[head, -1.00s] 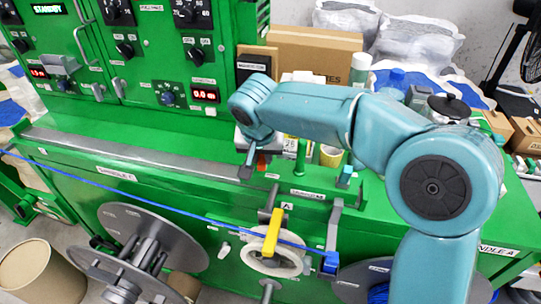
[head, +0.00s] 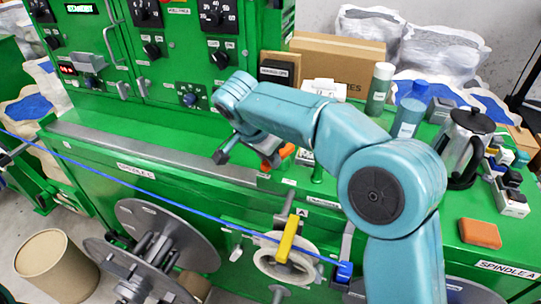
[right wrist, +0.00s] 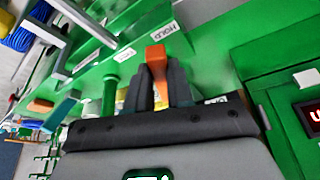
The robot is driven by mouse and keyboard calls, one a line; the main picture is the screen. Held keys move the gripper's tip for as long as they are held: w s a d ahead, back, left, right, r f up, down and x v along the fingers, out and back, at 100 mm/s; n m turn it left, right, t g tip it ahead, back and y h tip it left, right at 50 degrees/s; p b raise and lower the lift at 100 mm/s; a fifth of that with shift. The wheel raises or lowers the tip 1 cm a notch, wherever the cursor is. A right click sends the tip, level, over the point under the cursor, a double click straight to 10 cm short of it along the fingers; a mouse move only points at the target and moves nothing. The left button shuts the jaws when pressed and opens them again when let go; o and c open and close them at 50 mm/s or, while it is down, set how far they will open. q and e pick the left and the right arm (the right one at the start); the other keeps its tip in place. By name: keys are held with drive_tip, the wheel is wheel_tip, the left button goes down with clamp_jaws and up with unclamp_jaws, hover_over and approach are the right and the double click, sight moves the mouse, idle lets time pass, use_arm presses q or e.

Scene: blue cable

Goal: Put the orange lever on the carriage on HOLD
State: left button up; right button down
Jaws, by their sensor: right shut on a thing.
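The orange lever (right wrist: 156,62) stands between the two dark fingers of my right gripper (right wrist: 160,85) in the right wrist view. The fingers are shut on it and its orange end sticks out past them. A white HOLD label (right wrist: 172,29) lies just beyond the lever's end, a little to its right. In the head view the orange lever (head: 284,153) shows at my right gripper (head: 268,153), over the front edge of the green bench. The lever's base is hidden by the gripper. My left gripper is not in view.
A green post (head: 317,163) stands close to the right gripper. Bottles and a coffee pot (head: 465,145) stand at the right.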

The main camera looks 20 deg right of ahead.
drive_tip(key=shift+r, duration=0.1)
idle(0.3)
drive_tip(key=c, duration=1)
unclamp_jaws()
drive_tip(key=shift+o, duration=0.2)
drive_tip(key=p+v, duration=0.2)
drive_tip(key=v, duration=1.4)
drive_tip(key=shift+p, duration=0.3)
drive_tip(key=shift+s+a, duration=0.15)
